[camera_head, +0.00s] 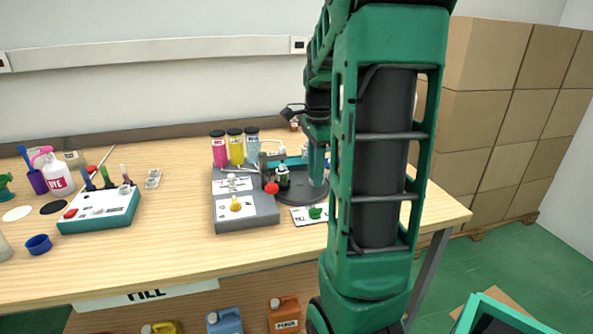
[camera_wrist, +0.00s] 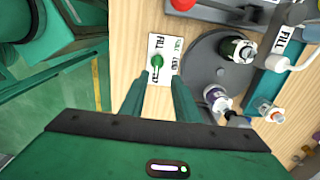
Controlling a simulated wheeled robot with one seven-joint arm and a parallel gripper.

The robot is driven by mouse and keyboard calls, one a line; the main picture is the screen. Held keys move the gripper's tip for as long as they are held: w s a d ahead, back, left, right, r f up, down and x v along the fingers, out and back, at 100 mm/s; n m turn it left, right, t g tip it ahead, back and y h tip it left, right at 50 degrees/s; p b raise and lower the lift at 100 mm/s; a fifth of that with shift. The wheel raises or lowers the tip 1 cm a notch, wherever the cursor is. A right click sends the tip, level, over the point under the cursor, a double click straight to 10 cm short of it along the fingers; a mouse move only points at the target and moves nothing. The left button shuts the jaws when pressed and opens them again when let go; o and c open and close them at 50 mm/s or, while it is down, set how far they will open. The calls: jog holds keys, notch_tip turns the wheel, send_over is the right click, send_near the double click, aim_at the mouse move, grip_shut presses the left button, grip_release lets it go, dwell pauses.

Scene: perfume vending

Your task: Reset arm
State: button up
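My arm stands upright in front of the table in the head view, and its links hide part of the bench. My gripper (camera_wrist: 158,82) shows in the wrist view with its two green fingers apart and nothing between them. Past the fingertips, a green knob (camera_wrist: 156,60) sits on a white labelled card (camera_wrist: 163,44) on the wooden table. The knob (camera_head: 315,212) also shows in the head view, just left of my arm.
A grey dispenser (camera_head: 246,214) with pink, yellow and blue cylinders stands left of my arm. A teal-edged box (camera_head: 100,210), a dye bottle (camera_head: 58,176) and a blue cup (camera_head: 38,244) are farther left. Cardboard boxes (camera_head: 500,120) are stacked at the right. The table's front middle is clear.

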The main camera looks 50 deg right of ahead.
jog(key=s+a+f+n, duration=0.3)
jog(key=s+a+n, duration=1.2)
jog(key=a+n, duration=0.2)
jog(key=shift+s+a+n, duration=0.2)
jog(key=shift+n, duration=0.3)
jog(key=shift+w+f, duration=0.2)
jog(key=shift+w, duration=0.4)
